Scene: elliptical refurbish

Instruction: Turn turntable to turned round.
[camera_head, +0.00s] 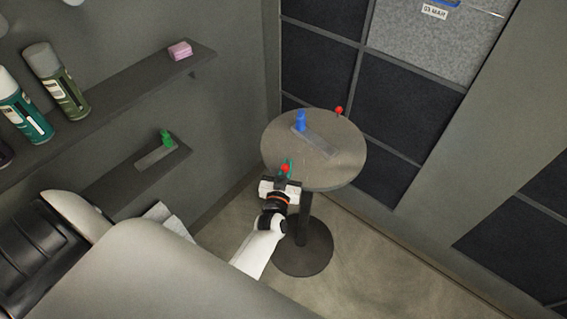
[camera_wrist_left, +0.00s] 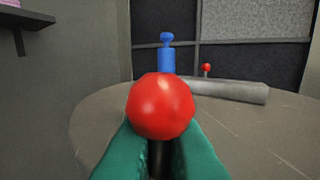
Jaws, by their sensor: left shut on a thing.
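The turntable (camera_head: 340,165) is a round grey-brown top on a dark pedestal with a round base. It also shows in the left wrist view (camera_wrist_left: 95,125). One red knob (camera_head: 285,168) stands at its near edge, and a second red knob (camera_head: 339,110) stands at the far right edge. My left gripper (camera_head: 284,174) is at the near edge, its green fingers shut at the near red knob (camera_wrist_left: 161,106), whose ball shows above them. A blue piece (camera_head: 300,121) stands upright on top beside a grey bar (camera_head: 318,142). My right gripper is not in view.
A wall shelf (camera_head: 120,95) at left holds spray cans (camera_head: 43,66) and a pink block (camera_head: 180,50). A lower shelf (camera_head: 105,195) holds a green piece (camera_head: 167,139) and a grey bar (camera_head: 155,158). Dark wall panels (camera_head: 395,105) stand close behind the turntable. The floor (camera_head: 390,270) at right is clear.

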